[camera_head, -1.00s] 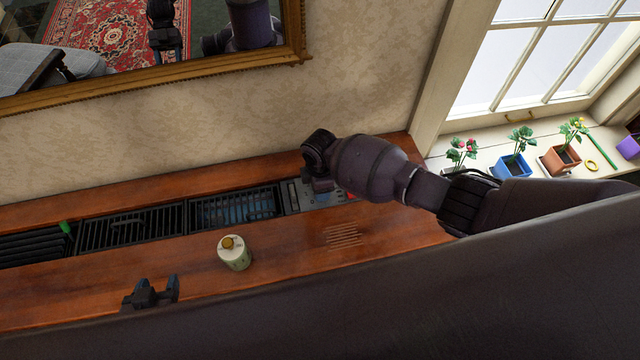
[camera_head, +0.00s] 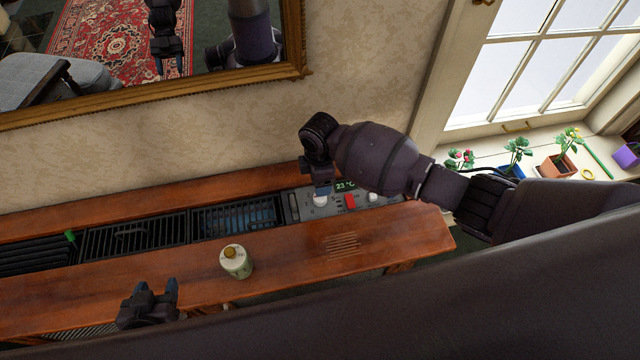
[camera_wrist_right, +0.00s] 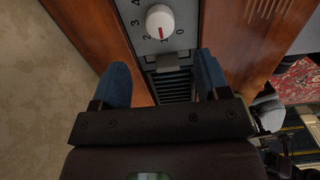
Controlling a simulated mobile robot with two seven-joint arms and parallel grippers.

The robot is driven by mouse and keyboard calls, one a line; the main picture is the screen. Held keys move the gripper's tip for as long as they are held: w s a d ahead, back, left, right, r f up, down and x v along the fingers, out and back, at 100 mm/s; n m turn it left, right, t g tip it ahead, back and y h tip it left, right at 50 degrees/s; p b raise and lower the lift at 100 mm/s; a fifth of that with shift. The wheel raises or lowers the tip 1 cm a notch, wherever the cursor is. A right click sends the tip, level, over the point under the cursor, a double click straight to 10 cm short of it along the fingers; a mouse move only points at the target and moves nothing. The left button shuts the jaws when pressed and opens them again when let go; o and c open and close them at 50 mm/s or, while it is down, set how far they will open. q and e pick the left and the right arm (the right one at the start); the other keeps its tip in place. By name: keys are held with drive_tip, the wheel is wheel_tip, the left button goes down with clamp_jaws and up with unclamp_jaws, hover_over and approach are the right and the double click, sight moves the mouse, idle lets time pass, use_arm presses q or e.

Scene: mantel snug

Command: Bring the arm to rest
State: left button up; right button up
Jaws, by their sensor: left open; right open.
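My right gripper (camera_head: 322,188) is above the control panel at the right end of the wooden mantel (camera_head: 200,278). In the right wrist view its two blue-grey fingers (camera_wrist_right: 163,78) are apart with nothing between them. A white knob (camera_wrist_right: 160,22) with a red mark lies beyond the fingertips, apart from them; the mark points near the 1. My left gripper (camera_head: 155,290) is at the front edge of the mantel at lower left, open and empty.
A cream bottle (camera_head: 236,263) with a yellow-brown cap stands on the mantel between the grippers. The panel has a red switch (camera_head: 350,201) and a display (camera_head: 346,185) reading 23 °C. A framed mirror (camera_head: 200,78) hangs behind. Potted plants (camera_head: 516,150) line the windowsill at right.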

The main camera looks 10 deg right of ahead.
drive_tip(key=shift+r, duration=0.85)
drive_tip(key=w+a+r+m+t+y, duration=0.3)
drive_tip(key=r+t, duration=0.2)
drive_tip(key=w+a+r+m+t+y, duration=0.3)
drive_tip(key=w+r+m+t, duration=0.1)
drive_tip(key=r, duration=0.2)
drive_tip(key=s+d+f+m+t+h, duration=0.2)
drive_tip(key=s+d+m+t+h, duration=0.35)
drive_tip(key=s+d, duration=1)
drive_tip(key=s+d+f+m+g, duration=0.2)
drive_tip(key=s+d+f+m, duration=0.2)
drive_tip(key=s+d+f, duration=0.3)
drive_tip(key=s+f, duration=0.1)
drive_tip(key=s, duration=0.4)
drive_tip(key=shift+s+d+f+g+h, duration=0.15)
drive_tip(key=shift+s+f+g+h, duration=0.15)
drive_tip(key=shift+s+g+h, duration=0.05)
